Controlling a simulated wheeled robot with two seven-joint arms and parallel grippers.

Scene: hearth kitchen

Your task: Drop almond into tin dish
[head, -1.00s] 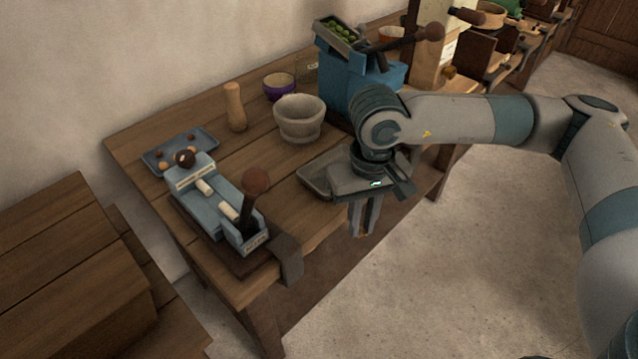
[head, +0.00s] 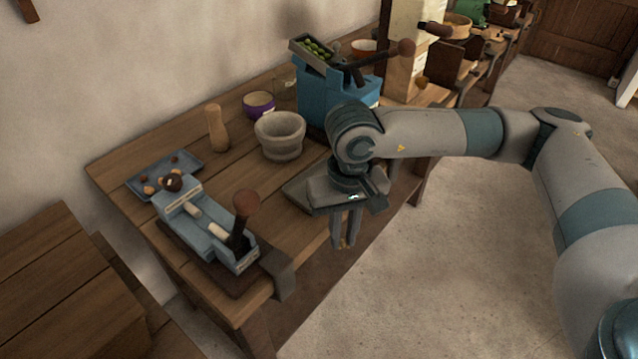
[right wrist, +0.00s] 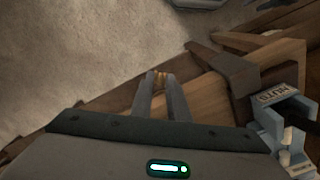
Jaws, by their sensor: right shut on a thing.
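My right gripper (head: 343,243) hangs fingers-down by the table's front edge. It is shut on a small brown piece, which looks like the almond (right wrist: 161,75), between its fingertips in the right wrist view. A blue-grey tray (head: 191,165) with several small nuts lies at the table's far left. My left gripper is not in view.
A blue lever cracker (head: 208,228) stands at the table's near left corner. A stone mortar (head: 280,135), wooden pestle (head: 217,128), purple bowl (head: 258,104) and blue press (head: 325,97) stand behind. Bare floor (head: 410,270) lies right of the table.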

